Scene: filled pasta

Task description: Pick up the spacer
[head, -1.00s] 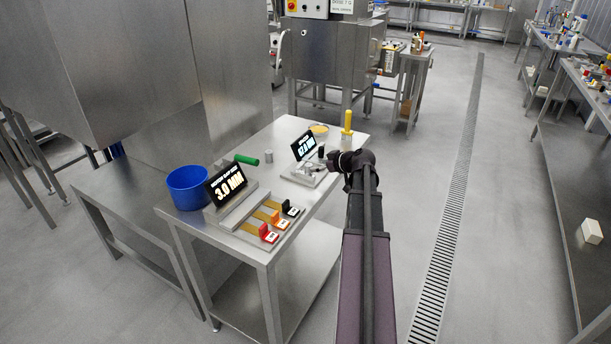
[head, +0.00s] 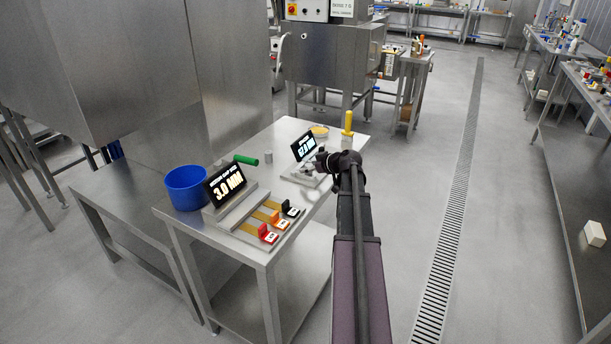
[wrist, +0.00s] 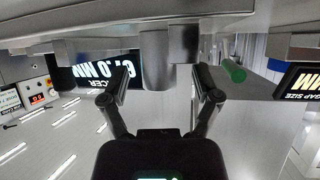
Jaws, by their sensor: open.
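A grey metal cylinder, apparently the spacer (wrist: 156,62), is between the two fingers of my gripper (wrist: 165,72) in the upside-down wrist view. My gripper is open, with a gap between each finger and the cylinder. In the head view my gripper (head: 319,160) is low over the small metal stand in front of a lit display (head: 304,144). That display reads a value in MM and shows beside the left finger in the wrist view. My gripper hides the spacer in the head view.
A second grey cylinder (wrist: 184,40) stands behind the first. A green-handled tool (head: 246,160) lies left of the stand. A blue bucket (head: 186,187), a 3.0 MM display (head: 225,184), coloured blocks (head: 267,233) and a yellow-handled item (head: 347,123) are on the steel table (head: 255,252).

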